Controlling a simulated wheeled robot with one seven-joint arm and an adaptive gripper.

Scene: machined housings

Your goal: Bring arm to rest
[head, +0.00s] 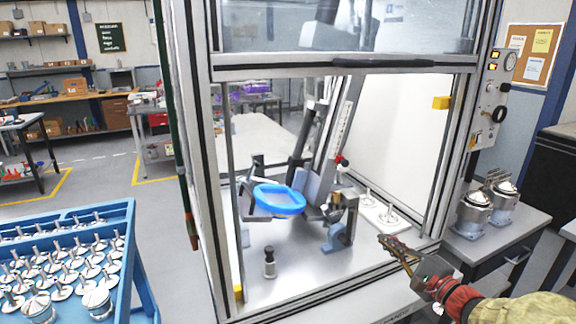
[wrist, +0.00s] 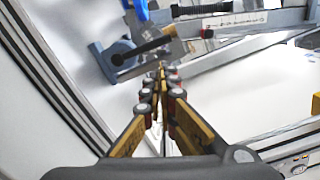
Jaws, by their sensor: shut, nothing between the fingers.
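My gripper (head: 384,241) is at the lower right in the head view, at the front opening of a framed enclosure. Its fingers point left toward the enclosure, and the forearm comes in from the right edge. In the wrist view the two fingers (wrist: 161,68) meet at their tips with nothing between them. The gripper is shut and empty, and appears clear of the fixture inside the enclosure.
The enclosure's sash (head: 345,64) is raised. Inside stand a blue ring (head: 279,199), a blue clamp (head: 340,236) and a small dark-topped post (head: 269,264). Metal housings (head: 473,213) sit on a right-hand bench. A blue cart (head: 143,262) holds many parts at left.

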